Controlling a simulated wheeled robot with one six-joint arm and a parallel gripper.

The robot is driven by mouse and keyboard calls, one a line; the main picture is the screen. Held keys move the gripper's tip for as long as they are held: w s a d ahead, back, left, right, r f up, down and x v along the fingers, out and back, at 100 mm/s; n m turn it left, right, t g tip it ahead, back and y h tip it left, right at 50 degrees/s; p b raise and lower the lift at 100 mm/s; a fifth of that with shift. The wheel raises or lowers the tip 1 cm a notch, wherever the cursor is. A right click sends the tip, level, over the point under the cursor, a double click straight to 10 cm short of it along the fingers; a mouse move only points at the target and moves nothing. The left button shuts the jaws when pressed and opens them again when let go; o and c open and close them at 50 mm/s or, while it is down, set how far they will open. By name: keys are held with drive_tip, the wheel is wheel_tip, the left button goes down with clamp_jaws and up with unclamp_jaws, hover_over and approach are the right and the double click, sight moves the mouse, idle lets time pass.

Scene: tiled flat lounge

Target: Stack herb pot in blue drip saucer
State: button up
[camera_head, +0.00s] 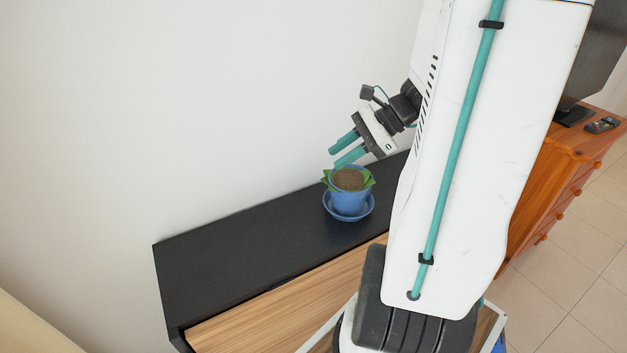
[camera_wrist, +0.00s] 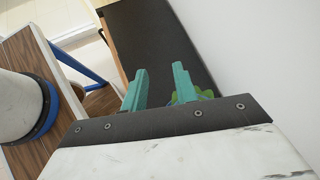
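The herb pot (camera_head: 350,198) is blue, with dark soil and green leaves at its rim. It stands upright in the blue drip saucer (camera_head: 328,210) on a black-topped cabinet. My gripper (camera_head: 338,155) is just above and behind the pot in the head view, its teal fingers apart with nothing between them. In the wrist view my gripper (camera_wrist: 160,80) also shows its two fingers spread.
The black cabinet top (camera_head: 230,255) is bare left of the saucer. A white wall (camera_head: 200,100) rises right behind it. A wooden chest (camera_head: 580,150) with a remote (camera_head: 602,125) and a dark screen stands at the right. Tiled floor lies in front.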

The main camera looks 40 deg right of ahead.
drive_tip(key=s+a+r+n+g+h, duration=0.1)
drive_tip(key=s+a+r+n+h, duration=0.1)
drive_tip(key=a+n, duration=0.4)
drive_tip(key=s+a+r+n+g+h, duration=0.2)
drive_tip(key=s+a+r+n+h, duration=0.1)
drive_tip(key=a+n, duration=0.4)
drive_tip(key=s+a+r+n+g+h, duration=0.1)
drive_tip(key=s+a+r+n+h, duration=0.2)
drive_tip(key=n, duration=0.6)
drive_tip(key=shift+s+a+r+n+g, duration=0.45)
drive_tip(key=shift+s+a, duration=0.8)
drive_tip(key=shift+a, duration=0.55)
